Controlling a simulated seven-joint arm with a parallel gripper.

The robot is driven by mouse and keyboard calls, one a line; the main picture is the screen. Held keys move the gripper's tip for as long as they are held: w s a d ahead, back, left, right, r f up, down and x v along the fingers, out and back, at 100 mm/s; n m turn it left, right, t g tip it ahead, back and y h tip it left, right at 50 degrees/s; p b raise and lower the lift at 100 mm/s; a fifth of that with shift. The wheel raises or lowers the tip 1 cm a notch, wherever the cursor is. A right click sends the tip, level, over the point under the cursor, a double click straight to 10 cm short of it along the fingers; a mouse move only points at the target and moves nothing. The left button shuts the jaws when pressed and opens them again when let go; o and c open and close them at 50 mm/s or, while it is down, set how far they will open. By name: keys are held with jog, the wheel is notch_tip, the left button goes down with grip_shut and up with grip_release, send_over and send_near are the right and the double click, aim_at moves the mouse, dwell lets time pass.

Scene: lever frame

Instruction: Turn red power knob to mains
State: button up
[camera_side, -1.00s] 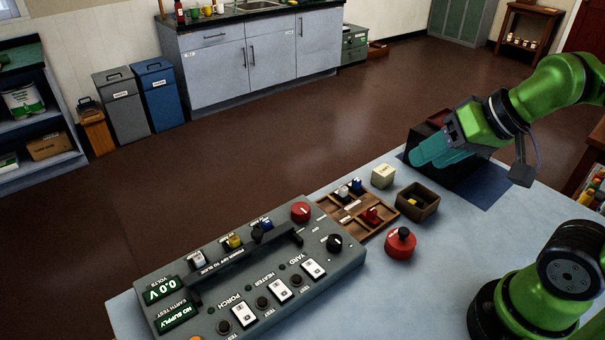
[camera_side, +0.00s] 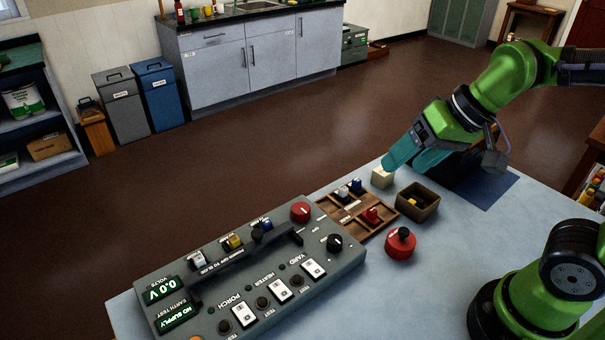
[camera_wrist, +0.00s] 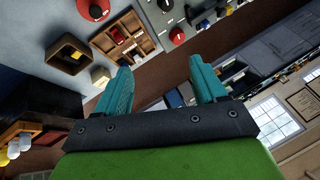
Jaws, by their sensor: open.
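The grey control panel (camera_side: 345,270) lies on the table with switches and two displays, one reading 0.0 V and the other NO SUPPLY. A red round knob (camera_side: 300,212) sits at its far right corner; it also shows in the wrist view (camera_wrist: 177,37). Its pointer setting is too small to read. A separate red round piece with a black top (camera_side: 401,243) stands on the table. My gripper (camera_side: 408,162) has teal fingers, is open and empty, and is above the table near the cream block, apart from the red knob. Its fingers show in the wrist view (camera_wrist: 160,78).
A wooden divided tray (camera_side: 352,222) with small coloured parts lies between my gripper and the panel. A cream block (camera_side: 383,176) and an open brown box (camera_side: 417,203) stand beside it. A raised black handle (camera_side: 245,265) runs along the panel.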

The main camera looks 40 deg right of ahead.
jog(key=w+a+f+m+g, duration=0.1)
jog(key=w+a+g, duration=0.25)
jog(key=w, duration=0.45)
jog(key=m+g+h, duration=0.2)
jog(key=m, duration=0.5)
send_over(301, 209)
jog(key=f, duration=0.1)
jog(key=shift+t, duration=0.25)
notch_tip(301, 209, down, 16)
jog(key=shift+f, duration=0.15)
jog(key=c, duration=1)
jog(key=shift+c, duration=0.2)
